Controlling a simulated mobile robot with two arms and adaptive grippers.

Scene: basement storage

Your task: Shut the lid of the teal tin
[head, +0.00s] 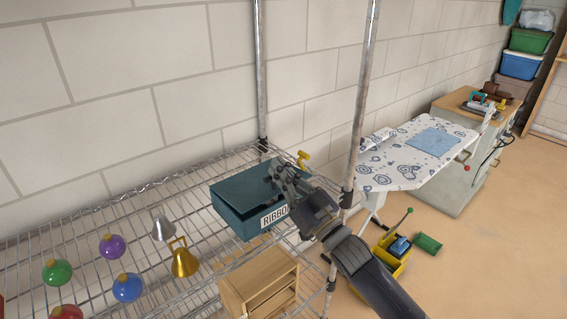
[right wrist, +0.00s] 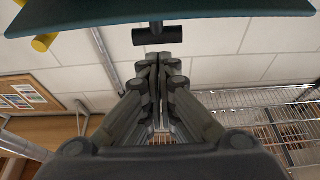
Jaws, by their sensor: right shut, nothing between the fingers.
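The teal tin (head: 238,221) stands on the wire shelf, with a white label reading "RIBBO" and the rest hidden. Its teal lid (head: 238,186) lies over the top at a slight tilt, with a dark gap seeming to show under its front edge. My right gripper (head: 277,172) is shut and empty at the lid's right part, hiding some of it. In the right wrist view a teal panel (right wrist: 160,14), apparently the lid, crosses the top with a dark T-shaped handle (right wrist: 157,36) just beyond my shut fingertips (right wrist: 157,58). I cannot tell whether they touch it. My left gripper is out of view.
A gold bell (head: 184,262), a silver bell (head: 162,228) and several coloured baubles (head: 127,287) stand left of the tin. A wooden box (head: 262,279) is in front. A metal post (head: 352,150) rises close to my right arm. A yellow object (head: 302,157) sits behind the tin.

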